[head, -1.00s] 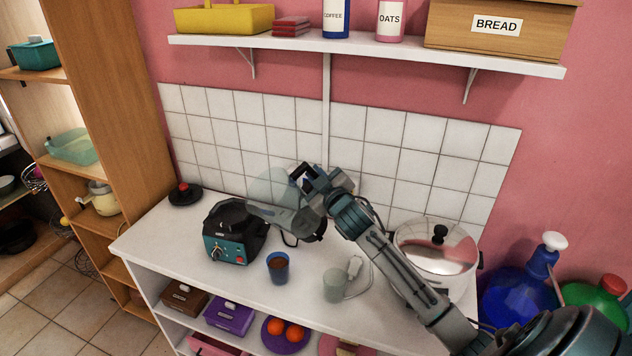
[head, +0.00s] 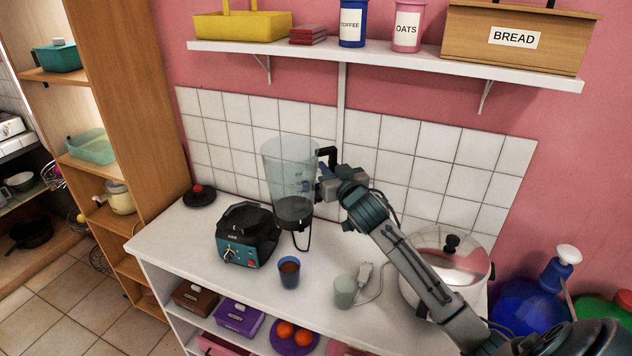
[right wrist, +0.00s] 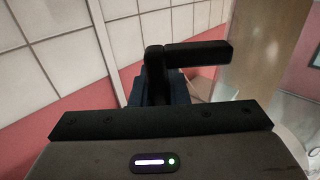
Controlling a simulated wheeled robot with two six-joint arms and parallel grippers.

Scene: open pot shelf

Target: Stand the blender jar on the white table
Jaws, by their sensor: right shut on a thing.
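The blender jar (head: 289,172) is a clear cup with a black base and a black handle (head: 328,155). It stands about upright behind and right of the teal and black blender base (head: 246,236). My right gripper (head: 324,184) is shut on the handle, at the jar's right side. The black handle also shows between the jaws in the right wrist view (right wrist: 190,53). The jar is over the white table (head: 210,222); I cannot tell whether its bottom touches the top. My left gripper is not in view.
A blue cup (head: 289,273) and a pale green cup (head: 345,292) stand in front. A large lidded pot (head: 446,265) is at the right and a black lid (head: 199,196) at the back left. A wall shelf (head: 380,60) hangs above.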

